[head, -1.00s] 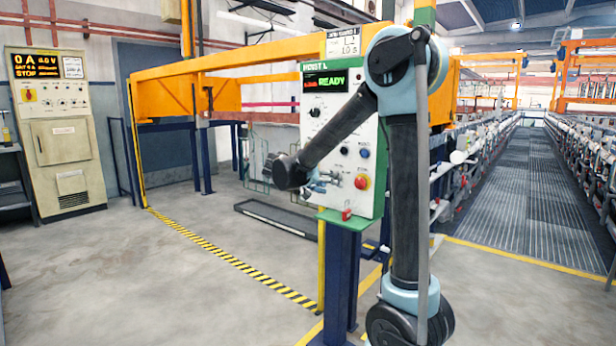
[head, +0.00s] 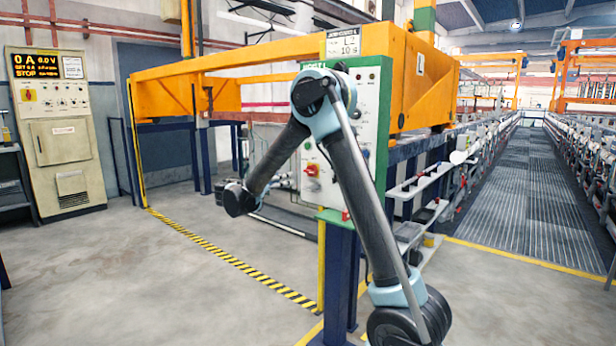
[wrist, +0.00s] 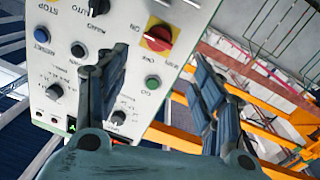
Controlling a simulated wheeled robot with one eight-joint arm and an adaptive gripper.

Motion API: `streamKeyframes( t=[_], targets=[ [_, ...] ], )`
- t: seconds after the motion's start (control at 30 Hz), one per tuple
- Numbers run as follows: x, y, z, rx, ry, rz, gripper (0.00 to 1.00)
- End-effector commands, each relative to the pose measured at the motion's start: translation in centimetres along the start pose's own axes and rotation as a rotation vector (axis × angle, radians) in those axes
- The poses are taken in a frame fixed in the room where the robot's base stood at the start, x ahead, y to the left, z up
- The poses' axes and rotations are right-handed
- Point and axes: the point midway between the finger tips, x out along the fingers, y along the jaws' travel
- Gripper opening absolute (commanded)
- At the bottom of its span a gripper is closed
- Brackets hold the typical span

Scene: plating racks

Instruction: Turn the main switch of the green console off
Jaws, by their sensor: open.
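The green-edged hoist console (head: 373,130) stands on a blue post in the middle of the head view, its display hidden by my arm. Its main switch, a red handle on a yellow plate (head: 311,171), sits low on the left of the panel. The main switch also shows in the wrist view (wrist: 158,38), just beyond the fingertips; its setting is hard to read. My gripper (wrist: 160,62) is open and empty, fingers apart in front of the panel, with a green button (wrist: 152,82) seen between them. In the head view the gripper is small and partly hidden.
Other knobs and buttons, such as a blue button (wrist: 41,35), crowd the panel. A beige cabinet (head: 65,140) with its own red-yellow switch stands at the far left. An orange frame (head: 300,65) runs behind the console. The floor at the left is clear.

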Motion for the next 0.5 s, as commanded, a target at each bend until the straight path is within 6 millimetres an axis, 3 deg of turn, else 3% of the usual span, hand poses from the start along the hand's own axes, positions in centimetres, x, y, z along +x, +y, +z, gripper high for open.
streamKeyframes(
  t=[0.5],
  targets=[
    [9.3, 0.2, 0.1, -0.001, -0.002, 0.004, 0.62]
  ],
)
